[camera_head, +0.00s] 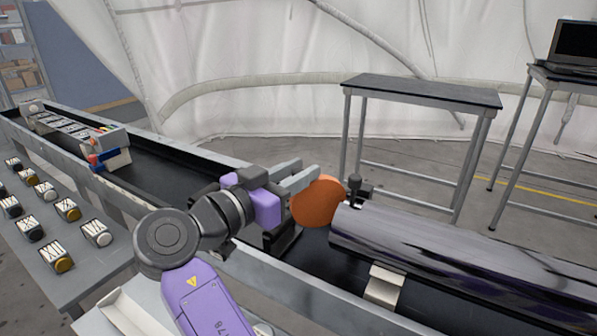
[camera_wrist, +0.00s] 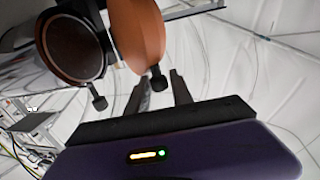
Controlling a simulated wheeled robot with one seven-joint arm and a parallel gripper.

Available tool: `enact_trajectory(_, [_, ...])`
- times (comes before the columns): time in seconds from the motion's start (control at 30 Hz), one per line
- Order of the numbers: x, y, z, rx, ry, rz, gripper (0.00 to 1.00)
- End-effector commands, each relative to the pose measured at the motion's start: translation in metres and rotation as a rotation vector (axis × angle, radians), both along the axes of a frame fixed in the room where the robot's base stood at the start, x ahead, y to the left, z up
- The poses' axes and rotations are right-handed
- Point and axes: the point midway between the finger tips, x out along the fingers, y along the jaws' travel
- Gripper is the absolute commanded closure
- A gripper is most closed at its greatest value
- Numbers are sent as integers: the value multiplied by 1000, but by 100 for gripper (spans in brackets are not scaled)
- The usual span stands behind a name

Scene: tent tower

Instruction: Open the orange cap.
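The orange cap (camera_head: 317,203) is at the near-left end of the long dark glossy cylinder (camera_head: 450,255). It stands at an angle to the cylinder's end. In the wrist view an orange disc (camera_wrist: 137,30) stands beside a dark round face with an orange rim (camera_wrist: 75,45); I cannot tell how the two join. Small black knobs (camera_wrist: 100,103) hang below them. My gripper (camera_head: 308,169) has its fingers spread at the cap's upper left edge. In the wrist view the fingers (camera_wrist: 160,82) are apart, with a black knob between their tips; contact cannot be told.
The cylinder rests on supports in a long black-floored trough with grey side rails (camera_head: 170,170). A side table (camera_head: 65,235) with several small marked blocks stands at the left. A bare table (camera_head: 420,92) and a laptop table (camera_head: 560,75) stand behind.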

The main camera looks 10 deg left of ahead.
Motion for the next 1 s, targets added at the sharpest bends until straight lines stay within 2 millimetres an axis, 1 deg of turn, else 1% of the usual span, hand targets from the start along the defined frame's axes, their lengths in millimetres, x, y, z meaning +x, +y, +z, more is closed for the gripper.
enact_trajectory(0.27, [0, 0, 0, -1, -1, 0, 71])
enact_trajectory(0.37, [-4, 3, 0, -1, -1, 1, 71])
enact_trajectory(0.47, [-14, 9, 0, -1, -1, 3, 71])
enact_trajectory(0.7, [-47, 29, 0, 0, 0, 2, 71])
enact_trajectory(0.8, [-58, 36, 0, -1, -1, 2, 71])
enact_trajectory(1.0, [-67, 40, 0, -1, -1, 0, 71])
